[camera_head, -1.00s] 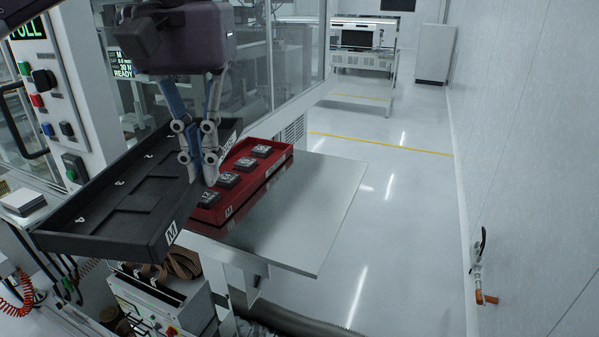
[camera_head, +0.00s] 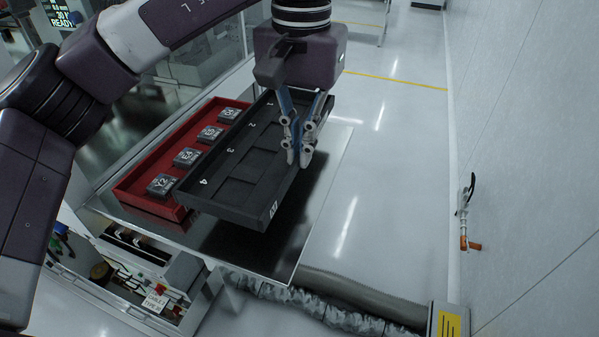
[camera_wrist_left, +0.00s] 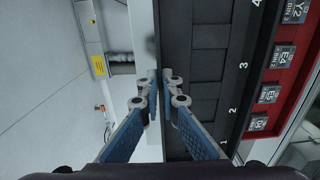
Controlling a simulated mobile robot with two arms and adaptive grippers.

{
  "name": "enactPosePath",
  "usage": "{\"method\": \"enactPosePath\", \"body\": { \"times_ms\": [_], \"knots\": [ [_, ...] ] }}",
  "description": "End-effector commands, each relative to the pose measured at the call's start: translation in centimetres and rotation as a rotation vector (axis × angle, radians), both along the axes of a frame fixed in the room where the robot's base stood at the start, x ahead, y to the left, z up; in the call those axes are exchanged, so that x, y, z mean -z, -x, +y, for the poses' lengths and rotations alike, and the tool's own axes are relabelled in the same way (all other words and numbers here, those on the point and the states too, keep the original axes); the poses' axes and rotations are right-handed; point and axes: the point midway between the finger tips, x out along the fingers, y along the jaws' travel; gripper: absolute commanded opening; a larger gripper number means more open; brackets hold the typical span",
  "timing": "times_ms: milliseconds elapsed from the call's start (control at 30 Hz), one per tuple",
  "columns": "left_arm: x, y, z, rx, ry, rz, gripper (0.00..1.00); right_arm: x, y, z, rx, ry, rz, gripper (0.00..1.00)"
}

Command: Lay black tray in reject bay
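The black tray (camera_head: 230,207) has empty numbered slots and hangs over the metal table plate (camera_head: 318,205), just right of the red tray. My left gripper (camera_head: 298,158) is shut on the black tray's right long wall. In the left wrist view the fingers (camera_wrist_left: 160,80) pinch the rim of the black tray (camera_wrist_left: 205,70). A dark area on the plate shows beneath the tray; a small gap seems to remain, though contact is hard to judge. No marking naming a reject bay is readable. My right gripper is not in view.
The red tray (camera_head: 140,172) holds several dark numbered blocks and stands close along the black tray's left side. Bare plate is free to the right. A grey hose (camera_head: 360,298) runs below the plate, and a white wall (camera_head: 530,150) stands at the right.

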Motion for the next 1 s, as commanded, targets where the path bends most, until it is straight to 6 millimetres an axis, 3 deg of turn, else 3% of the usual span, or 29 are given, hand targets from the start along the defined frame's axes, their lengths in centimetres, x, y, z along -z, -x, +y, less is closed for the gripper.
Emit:
{"method": "enactPosePath", "body": {
  "times_ms": [233,467,833,1000],
  "knots": [
    [1.9,0.0,0.1,-0.001,-0.001,0.001,0.0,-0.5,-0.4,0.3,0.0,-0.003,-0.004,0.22],
    [5.1,0.0,0.1,0.0,-0.002,0.0,0.0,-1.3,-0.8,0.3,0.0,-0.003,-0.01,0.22],
    [5.8,0.0,0.0,0.0,-0.001,-0.001,0.0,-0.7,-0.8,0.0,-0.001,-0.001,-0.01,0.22],
    [5.7,0.0,0.0,0.0,-0.001,0.0,0.21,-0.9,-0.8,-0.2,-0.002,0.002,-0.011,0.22]
  ]
}}
